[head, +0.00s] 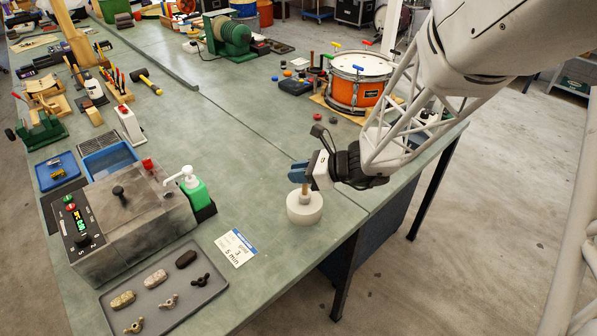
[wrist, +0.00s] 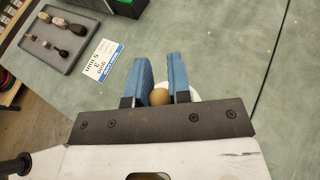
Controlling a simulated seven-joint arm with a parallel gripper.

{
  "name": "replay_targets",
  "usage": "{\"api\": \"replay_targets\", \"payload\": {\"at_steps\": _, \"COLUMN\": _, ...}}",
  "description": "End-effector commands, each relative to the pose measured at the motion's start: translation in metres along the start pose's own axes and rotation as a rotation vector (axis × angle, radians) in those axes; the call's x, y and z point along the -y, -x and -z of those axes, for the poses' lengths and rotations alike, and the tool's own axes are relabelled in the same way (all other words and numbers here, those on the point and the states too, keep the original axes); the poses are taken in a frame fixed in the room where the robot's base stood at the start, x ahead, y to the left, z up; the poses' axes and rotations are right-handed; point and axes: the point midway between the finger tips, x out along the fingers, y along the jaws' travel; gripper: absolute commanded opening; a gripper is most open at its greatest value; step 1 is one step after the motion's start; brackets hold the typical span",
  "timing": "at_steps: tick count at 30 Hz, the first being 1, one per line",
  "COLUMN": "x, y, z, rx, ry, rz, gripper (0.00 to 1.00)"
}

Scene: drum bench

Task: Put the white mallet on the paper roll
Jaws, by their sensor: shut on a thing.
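My gripper (head: 299,173) is shut on an upright tan wooden handle (head: 305,189), with its blue fingers around the upper part. Directly below is a short, wide white cylinder (head: 304,211) near the bench's right front edge. The handle reaches its top. I cannot tell whether this cylinder is the white mallet's head or the paper roll. In the wrist view, the handle's round end (wrist: 159,97) sits between the two fingers (wrist: 160,75), and a little white shows behind them. No second white roll or mallet head can be made out.
A printed card (head: 236,247) lies left of the cylinder. A grey tray (head: 190,302) with small parts, a grey control box (head: 130,215) and a green pump bottle (head: 196,190) stand further left. An orange drum (head: 358,85) is behind. The middle of the bench is clear.

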Motion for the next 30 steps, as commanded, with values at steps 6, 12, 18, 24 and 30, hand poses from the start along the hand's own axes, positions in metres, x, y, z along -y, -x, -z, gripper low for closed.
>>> {"api": "replay_targets", "payload": {"at_steps": 6, "x": 0.0000, "y": 0.0001, "z": -0.0002, "rx": 0.000, "ry": 0.000, "rz": 0.000, "gripper": 0.00}}
{"api": "replay_targets", "payload": {"at_steps": 12, "x": 0.0000, "y": -0.0013, "z": 0.0031, "rx": 0.000, "ry": -0.001, "rz": 0.000, "gripper": 0.00}}
{"api": "replay_targets", "payload": {"at_steps": 18, "x": 0.0000, "y": -0.0011, "z": 0.0026, "rx": 0.000, "ry": 0.000, "rz": 0.000, "gripper": 0.44}}
{"api": "replay_targets", "payload": {"at_steps": 24, "x": 0.0000, "y": -0.0011, "z": 0.0026, "rx": 0.000, "ry": 0.000, "rz": 0.000, "gripper": 0.44}}
{"api": "replay_targets", "payload": {"at_steps": 30, "x": 0.0001, "y": 0.0004, "z": -0.0009, "rx": 0.000, "ry": 0.001, "rz": 0.000, "gripper": 0.44}}
